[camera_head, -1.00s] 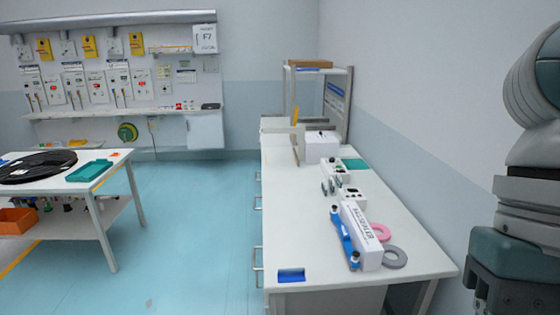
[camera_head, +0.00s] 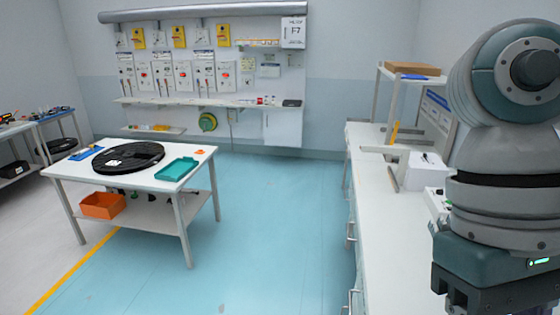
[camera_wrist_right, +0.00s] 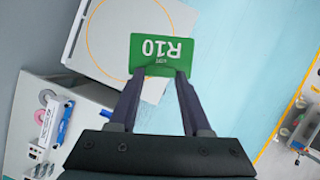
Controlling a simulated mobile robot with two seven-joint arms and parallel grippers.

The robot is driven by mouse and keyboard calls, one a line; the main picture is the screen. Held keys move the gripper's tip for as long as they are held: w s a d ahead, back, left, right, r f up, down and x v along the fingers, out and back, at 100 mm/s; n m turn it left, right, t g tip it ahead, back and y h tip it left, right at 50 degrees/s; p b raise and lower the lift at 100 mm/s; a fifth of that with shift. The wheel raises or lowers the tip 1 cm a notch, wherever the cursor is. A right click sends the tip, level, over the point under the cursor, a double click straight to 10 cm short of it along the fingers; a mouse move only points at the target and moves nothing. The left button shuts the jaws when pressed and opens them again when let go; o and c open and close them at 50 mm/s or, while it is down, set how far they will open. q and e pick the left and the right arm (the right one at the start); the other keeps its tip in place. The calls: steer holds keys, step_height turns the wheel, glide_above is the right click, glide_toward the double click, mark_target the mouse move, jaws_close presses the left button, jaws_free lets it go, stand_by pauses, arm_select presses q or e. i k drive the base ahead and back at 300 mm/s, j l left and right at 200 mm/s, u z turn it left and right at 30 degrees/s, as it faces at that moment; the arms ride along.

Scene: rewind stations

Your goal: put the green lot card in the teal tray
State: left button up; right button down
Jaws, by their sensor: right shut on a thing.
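The green lot card (camera_wrist_right: 160,55) is marked R10, seen upside down in the right wrist view. My right gripper (camera_wrist_right: 157,75) is shut on its edge and holds it in the air. In the head view my right arm fills the right side, and its fingers and the card are out of frame. The teal tray (camera_head: 177,169) lies empty on the right part of the white table at the left, well away from my right arm. My left gripper is not in view.
A black reel (camera_head: 128,158) lies beside the tray on the white table (camera_head: 142,184). An orange bin (camera_head: 102,205) sits on its lower shelf. A long workbench (camera_head: 379,213) runs along the right. The blue floor (camera_head: 268,225) between them is clear.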

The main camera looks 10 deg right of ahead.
mark_target(177, 170)
steer(key=i+j+u, duration=0.25)
steer(key=i, duration=0.9)
steer(key=i+u, duration=0.3)
steer(key=i, duration=2.45)
steer(key=i+j, duration=0.1)
steer(key=i, duration=1.55)
steer(key=l+z, duration=0.05)
steer(key=l, duration=0.05)
